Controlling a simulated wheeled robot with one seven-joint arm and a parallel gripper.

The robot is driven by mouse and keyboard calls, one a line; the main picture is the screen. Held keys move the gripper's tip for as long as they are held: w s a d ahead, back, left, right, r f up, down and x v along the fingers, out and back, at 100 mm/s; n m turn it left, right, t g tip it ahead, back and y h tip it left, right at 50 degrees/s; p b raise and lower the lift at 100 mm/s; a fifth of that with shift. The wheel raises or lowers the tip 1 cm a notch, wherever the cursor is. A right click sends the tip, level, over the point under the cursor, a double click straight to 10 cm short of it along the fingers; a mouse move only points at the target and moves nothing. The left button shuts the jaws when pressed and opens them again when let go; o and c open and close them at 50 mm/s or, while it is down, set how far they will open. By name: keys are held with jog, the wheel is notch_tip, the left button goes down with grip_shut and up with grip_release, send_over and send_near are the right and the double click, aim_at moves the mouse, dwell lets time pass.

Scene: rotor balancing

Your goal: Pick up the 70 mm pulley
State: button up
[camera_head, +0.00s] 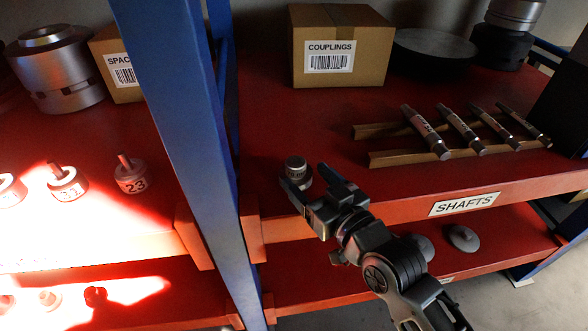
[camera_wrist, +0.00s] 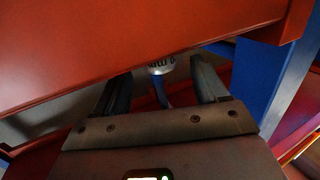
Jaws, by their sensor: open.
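A small stepped silver-grey pulley (camera_head: 295,168) stands upright near the front left corner of the right-hand red shelf, beside the blue post. It also shows in the wrist view (camera_wrist: 161,65), where letters like "mm" show on its side; its full size marking cannot be read. My gripper (camera_head: 307,177) is open, its dark fingers pointing at the pulley from the front. In the wrist view the pulley appears between the two spread fingers, toward their tips. Whether a finger touches it cannot be told. The fingers partly hide its lower part in the head view.
A blue post (camera_head: 190,130) rises just left of the pulley. Labelled shafts (camera_head: 425,131) lie on wooden rails (camera_head: 400,157) to the right. Numbered parts (camera_head: 131,177) stand on the left shelf. Red shelf between pulley and box is clear.

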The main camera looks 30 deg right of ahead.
aim_at(301, 172)
jog(key=shift+w+a+f, duration=0.1)
jog(key=shift+w, duration=1.25)
jog(key=shift+w+a+f, duration=0.1)
jog(key=shift+w, duration=1.25)
jog(key=shift+c, duration=0.4)
jog(key=shift+r, duration=0.1)
jog(key=c, duration=1.2)
